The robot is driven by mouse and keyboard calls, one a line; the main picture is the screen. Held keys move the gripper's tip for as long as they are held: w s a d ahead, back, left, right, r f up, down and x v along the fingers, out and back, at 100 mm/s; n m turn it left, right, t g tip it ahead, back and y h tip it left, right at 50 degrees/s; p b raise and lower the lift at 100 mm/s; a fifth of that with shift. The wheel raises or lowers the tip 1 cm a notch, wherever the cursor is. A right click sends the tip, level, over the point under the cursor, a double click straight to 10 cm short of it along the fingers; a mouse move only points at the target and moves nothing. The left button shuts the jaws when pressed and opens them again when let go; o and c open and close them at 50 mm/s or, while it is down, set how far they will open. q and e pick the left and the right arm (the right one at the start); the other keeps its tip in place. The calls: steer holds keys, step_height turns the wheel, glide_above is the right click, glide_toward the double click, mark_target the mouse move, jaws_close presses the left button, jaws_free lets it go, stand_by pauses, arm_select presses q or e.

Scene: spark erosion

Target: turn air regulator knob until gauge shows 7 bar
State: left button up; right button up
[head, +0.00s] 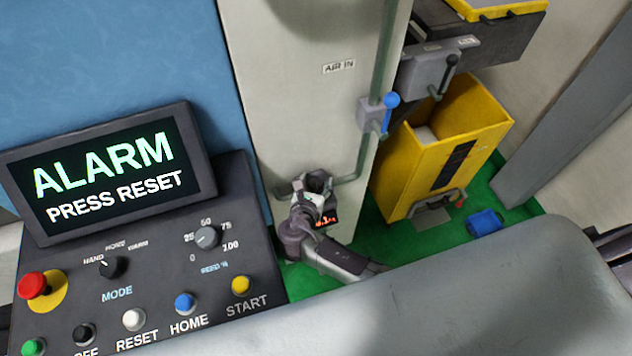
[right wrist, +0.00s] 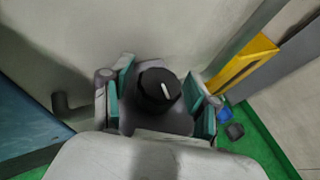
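The air regulator's black round knob (right wrist: 158,90) shows in the right wrist view with a white pointer mark near its upper middle. My right gripper (right wrist: 157,92) is open, with its teal-padded fingers on either side of the knob and small gaps showing. In the head view the right gripper (head: 316,183) is at the regulator, below the AIR IN label (head: 339,67), and hides the knob. A small dark gauge display (head: 326,219) with orange-red digits shows just below the gripper; it is partly covered and too small to read surely. My left gripper is not in view.
A green pipe (head: 380,60) with a blue-handled valve (head: 390,101) runs down beside the regulator. A yellow bin (head: 410,170) stands to the right on the green floor. A control panel (head: 240,300) is at the left; its screen (head: 110,175) reads ALARM PRESS RESET.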

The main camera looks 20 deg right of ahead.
mark_target(316, 182)
steer(key=shift+r, duration=0.1)
step_height(316, 182, up, 10)
steer(key=shift+f, duration=0.1)
stand_by(0.6)
